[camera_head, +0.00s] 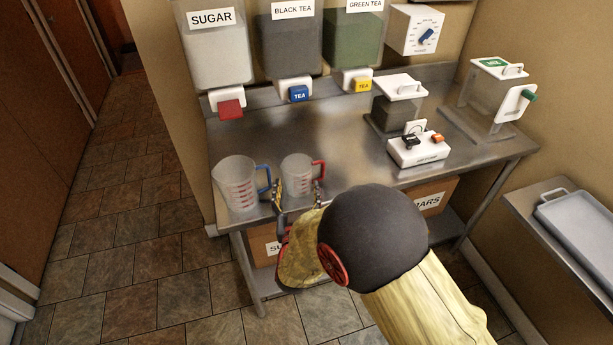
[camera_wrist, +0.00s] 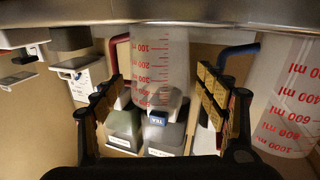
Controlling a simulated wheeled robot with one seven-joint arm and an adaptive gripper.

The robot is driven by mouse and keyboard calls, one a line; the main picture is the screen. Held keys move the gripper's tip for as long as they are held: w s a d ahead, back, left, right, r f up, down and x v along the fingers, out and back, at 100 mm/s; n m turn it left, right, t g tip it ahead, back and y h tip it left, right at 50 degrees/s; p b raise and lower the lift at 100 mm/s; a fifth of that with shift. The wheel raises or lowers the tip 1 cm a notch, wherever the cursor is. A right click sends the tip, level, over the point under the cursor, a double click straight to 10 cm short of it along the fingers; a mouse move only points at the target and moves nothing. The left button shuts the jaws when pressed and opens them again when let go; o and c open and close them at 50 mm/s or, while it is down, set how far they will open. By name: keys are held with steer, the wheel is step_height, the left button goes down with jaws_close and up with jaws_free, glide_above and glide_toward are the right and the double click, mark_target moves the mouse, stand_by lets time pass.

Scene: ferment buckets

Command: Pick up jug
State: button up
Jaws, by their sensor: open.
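A small clear jug (camera_head: 297,170) with a red handle and red markings stands near the front edge of the steel table (camera_head: 330,135). A larger clear jug (camera_head: 236,184) with a blue handle stands to its left. My gripper (camera_head: 298,192) is open at the small jug's front, one finger on each side of it. In the wrist view, which looks upside down, the small jug (camera_wrist: 160,60) is between the open fingers (camera_wrist: 160,88), with gaps on both sides. The large jug (camera_wrist: 290,95) is at the right there, outside the fingers.
Dispensers for sugar (camera_head: 215,50), black tea (camera_head: 292,45) and green tea (camera_head: 355,45) hang above the table's back. A white switch box (camera_head: 418,151) and a lidded container (camera_head: 398,105) stand to the right. Boxes (camera_head: 430,200) sit beneath. A grey tray (camera_head: 580,235) is far right.

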mark_target(299, 167)
steer(key=w, duration=0.2)
steer(key=w+b, duration=0.1)
steer(key=w, duration=0.1)
steer(key=w+b, duration=0.1)
steer(key=w, duration=0.1)
steer(key=shift+w+d+f, duration=0.1)
steer(key=shift+d+f, duration=0.15)
steer(key=shift+f, duration=0.1)
steer(key=shift+c, duration=1.2)
steer(key=c, duration=0.7)
